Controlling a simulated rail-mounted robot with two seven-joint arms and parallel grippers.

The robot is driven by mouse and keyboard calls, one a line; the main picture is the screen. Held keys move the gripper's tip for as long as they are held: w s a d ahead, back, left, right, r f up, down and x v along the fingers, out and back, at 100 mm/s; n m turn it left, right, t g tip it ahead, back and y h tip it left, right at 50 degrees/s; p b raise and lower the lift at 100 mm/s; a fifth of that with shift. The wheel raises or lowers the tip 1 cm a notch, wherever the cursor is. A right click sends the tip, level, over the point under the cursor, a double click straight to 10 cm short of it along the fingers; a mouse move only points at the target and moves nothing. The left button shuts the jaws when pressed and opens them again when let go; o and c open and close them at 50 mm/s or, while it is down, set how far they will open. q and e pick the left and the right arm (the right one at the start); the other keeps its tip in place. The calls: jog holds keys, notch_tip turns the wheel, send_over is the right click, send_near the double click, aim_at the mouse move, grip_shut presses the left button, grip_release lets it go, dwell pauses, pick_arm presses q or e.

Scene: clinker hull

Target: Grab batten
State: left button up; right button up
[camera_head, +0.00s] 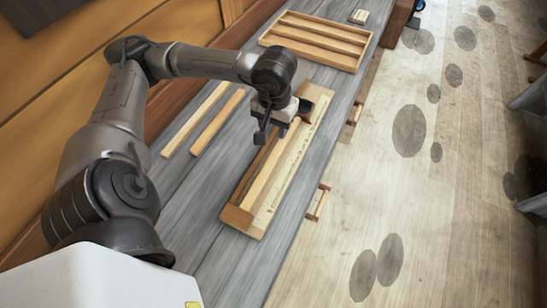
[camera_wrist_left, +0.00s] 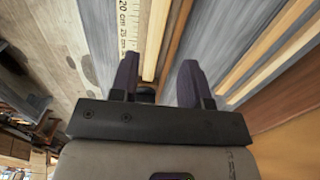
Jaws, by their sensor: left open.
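A pale batten (camera_head: 268,166) lies lengthwise in a shallow brown wooden measuring board (camera_head: 238,214), beside a printed ruler scale (camera_head: 287,172). My left gripper (camera_head: 271,129) is over the far part of this board. In the left wrist view my gripper (camera_wrist_left: 158,72) is open. The batten (camera_wrist_left: 156,38) runs between its two fingers, with the ruler (camera_wrist_left: 124,24) to its left; I cannot tell how far the fingers are above it. Two more pale battens, one outer (camera_head: 194,119) and one inner (camera_head: 217,123), lie loose on the bench left of the board. My right gripper is out of view.
The grey plank bench (camera_head: 215,235) carries everything. A slotted wooden tray (camera_head: 316,41) lies at its far end, with a small block (camera_head: 358,16) beyond. A dark piece (camera_head: 305,109) sits on the board near my gripper. A wooden wall borders the bench's left; open floor lies right.

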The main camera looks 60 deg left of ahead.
pick_arm(q)
send_over(274, 157)
notch_tip(274, 157, down, 8)
jog(key=shift+w+a+r+b, duration=0.15)
jog(key=shift+r+b, duration=0.1)
jog(key=shift+b, duration=0.2)
jog(key=shift+s+f, duration=0.15)
jog(key=shift+f, duration=1)
jog(key=shift+s+f, duration=0.1)
jog(key=shift+f, duration=1.6)
grip_shut()
jog(key=shift+r, duration=0.2)
